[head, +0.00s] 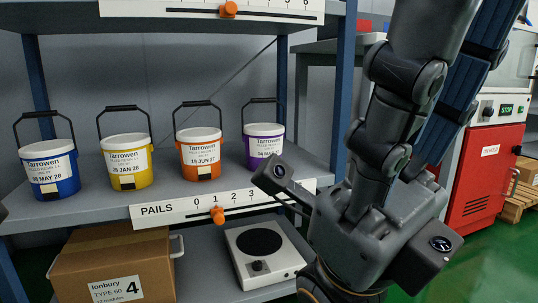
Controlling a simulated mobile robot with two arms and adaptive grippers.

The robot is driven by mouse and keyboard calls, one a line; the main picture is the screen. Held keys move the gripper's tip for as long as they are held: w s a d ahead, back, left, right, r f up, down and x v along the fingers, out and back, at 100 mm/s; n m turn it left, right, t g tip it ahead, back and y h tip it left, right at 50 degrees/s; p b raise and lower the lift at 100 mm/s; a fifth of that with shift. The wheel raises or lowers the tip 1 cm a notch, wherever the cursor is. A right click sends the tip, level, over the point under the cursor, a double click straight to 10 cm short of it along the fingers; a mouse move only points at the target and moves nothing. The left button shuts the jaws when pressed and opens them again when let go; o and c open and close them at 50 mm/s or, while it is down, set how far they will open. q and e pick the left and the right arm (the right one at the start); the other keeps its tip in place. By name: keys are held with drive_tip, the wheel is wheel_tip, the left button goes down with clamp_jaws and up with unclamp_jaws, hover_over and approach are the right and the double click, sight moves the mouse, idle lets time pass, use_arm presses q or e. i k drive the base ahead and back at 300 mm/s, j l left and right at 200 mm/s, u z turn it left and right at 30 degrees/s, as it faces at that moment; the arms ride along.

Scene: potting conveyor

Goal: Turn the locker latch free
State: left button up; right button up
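No locker latch can be made out for certain in the head view. A red cabinet (485,177) stands at the far right, with a white label and vent slots on its front. A small black fitting (517,150) sits at its upper right edge; I cannot tell whether it is a latch or how it is turned. My own dark grey arm links fill the right middle, in front of the shelf end and left of the red cabinet. No fingertips of my left or right gripper show.
A grey shelf (90,214) with blue posts carries blue (52,170), yellow (127,162), orange (199,154) and purple (264,145) pails. Below are a cardboard box (115,262) and a white scale (264,252). Green floor (480,275) is open at lower right, near a pallet (520,203).

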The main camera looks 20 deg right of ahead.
sight(517, 150)
drive_tip(key=z, duration=2)
